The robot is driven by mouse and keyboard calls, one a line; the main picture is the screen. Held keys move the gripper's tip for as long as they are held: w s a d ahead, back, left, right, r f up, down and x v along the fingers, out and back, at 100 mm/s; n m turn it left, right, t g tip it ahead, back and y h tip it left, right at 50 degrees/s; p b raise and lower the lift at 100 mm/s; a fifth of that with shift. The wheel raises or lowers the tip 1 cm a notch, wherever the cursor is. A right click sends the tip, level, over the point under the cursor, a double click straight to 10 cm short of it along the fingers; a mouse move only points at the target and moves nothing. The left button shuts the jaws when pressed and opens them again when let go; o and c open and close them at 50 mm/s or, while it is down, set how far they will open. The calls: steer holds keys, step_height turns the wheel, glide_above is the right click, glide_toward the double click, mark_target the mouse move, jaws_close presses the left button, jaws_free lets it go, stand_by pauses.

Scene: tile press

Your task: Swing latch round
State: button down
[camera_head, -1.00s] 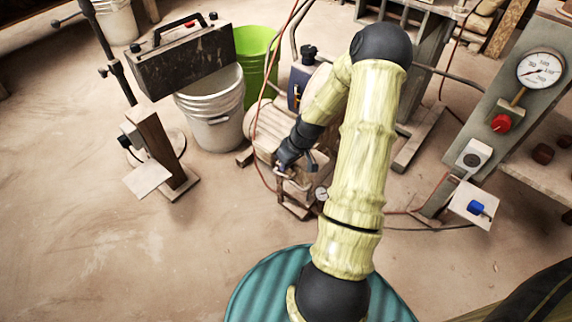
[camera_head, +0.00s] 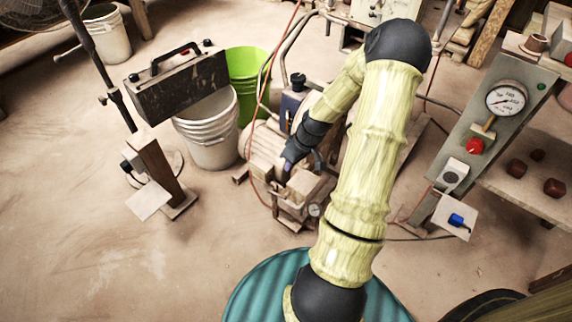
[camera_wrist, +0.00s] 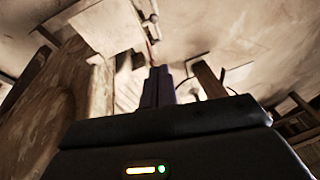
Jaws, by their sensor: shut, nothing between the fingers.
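I cannot make out the latch for certain in either view. My gripper (camera_head: 287,169) is low beside the dusty machine (camera_head: 302,190) in the middle of the head view, close to its block-like top. Its fingertips are small and partly hidden there, so contact cannot be told. In the wrist view the dark fingers of my gripper (camera_wrist: 157,86) are together and hold nothing. A pale plate-like part (camera_wrist: 127,90) shows just left of them, and a small metal fitting (camera_wrist: 149,22) shows beyond them.
A white bucket (camera_head: 211,133) and a green bucket (camera_head: 246,72) stand left of the machine. A wooden post (camera_head: 160,170) with a pale plate stands at left. A gauge panel (camera_head: 492,125) stands at right. The front left floor is clear.

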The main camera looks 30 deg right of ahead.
steer(key=shift+r, duration=0.1)
steer(key=s+a+r+m+h+p, duration=0.1)
steer(key=s+a+r+p, duration=0.1)
steer(key=s+a+r, duration=0.3)
steer(key=s+a+r+m+h+p, duration=0.1)
steer(key=s+a+r, duration=0.4)
steer(key=a+r, duration=0.8)
step_height(320, 180, up, 3)
steer(key=shift+s+a+r+m+h+p, duration=0.1)
steer(key=shift+s+a+m+h+p, duration=0.25)
steer(key=shift+p, duration=0.5)
